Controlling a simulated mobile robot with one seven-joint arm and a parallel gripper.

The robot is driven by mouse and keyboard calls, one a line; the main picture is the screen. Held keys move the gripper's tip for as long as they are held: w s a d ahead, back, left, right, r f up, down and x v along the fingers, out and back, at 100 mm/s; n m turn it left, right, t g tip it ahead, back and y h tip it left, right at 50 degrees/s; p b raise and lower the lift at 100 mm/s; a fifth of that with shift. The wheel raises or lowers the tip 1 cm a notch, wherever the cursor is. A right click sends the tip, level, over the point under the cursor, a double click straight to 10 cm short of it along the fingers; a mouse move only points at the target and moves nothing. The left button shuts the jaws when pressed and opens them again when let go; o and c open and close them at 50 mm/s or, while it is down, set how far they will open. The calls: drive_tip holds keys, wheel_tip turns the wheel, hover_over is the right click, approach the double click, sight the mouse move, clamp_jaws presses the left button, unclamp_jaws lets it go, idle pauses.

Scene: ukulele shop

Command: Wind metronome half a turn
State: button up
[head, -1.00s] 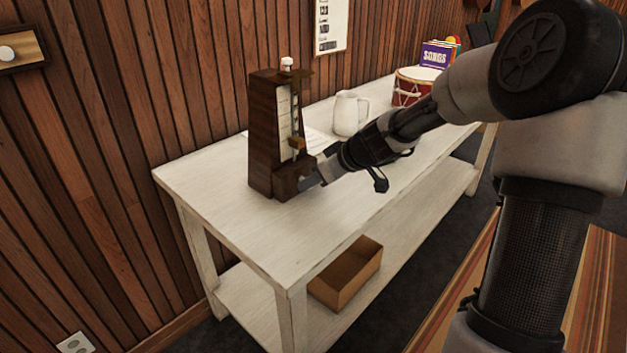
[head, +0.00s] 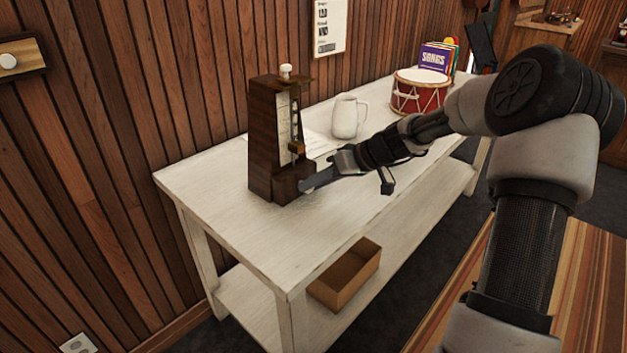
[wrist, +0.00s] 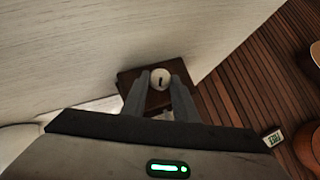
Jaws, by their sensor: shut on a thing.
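The metronome (head: 273,130) is a dark brown, tapered wooden case standing upright on the white table, with a pale scale strip on its front and a white knob (head: 286,70) on top. My gripper (head: 307,185) reaches in from the right, low against the metronome's right side. In the wrist view, a round pale winding knob (wrist: 160,78) with a dark mark stands out from the metronome's brown side (wrist: 130,76). My gripper's two fingers (wrist: 159,88) lie on either side of this knob and are shut on it. In the head view the knob is hidden by the fingers.
The white table (head: 220,210) has clear top in front of the metronome. A white mug (head: 346,117) and a paper sheet (head: 318,144) are behind my wrist. A red drum (head: 418,92) and song books (head: 436,57) stand farther back. An open box (head: 345,275) sits on the lower shelf.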

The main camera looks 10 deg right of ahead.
drive_tip(key=y, duration=0.1)
drive_tip(key=m+g+y+p, duration=0.1)
drive_tip(key=m+y, duration=0.1)
drive_tip(key=shift+w+d+f+g, duration=0.2)
drive_tip(key=shift+d+f+g, duration=0.05)
drive_tip(key=shift+g, duration=0.05)
drive_tip(key=shift+d+f+m+g+y, duration=0.1)
drive_tip(key=shift+f+m+g+y, duration=0.1)
drive_tip(key=shift+m+y, duration=0.5)
drive_tip(key=shift+d+f+m+g+y, duration=0.15)
drive_tip(key=shift+m+y, duration=0.25)
drive_tip(key=shift+y, duration=0.5)
drive_tip(key=shift+a+r, duration=0.1)
drive_tip(key=o, duration=1)
drive_tip(key=p+v, duration=0.2)
drive_tip(key=v, duration=1.5)
drive_tip(key=shift+d+p, duration=0.25)
drive_tip(key=shift+p, duration=0.05)
drive_tip(key=shift+w, duration=0.1)
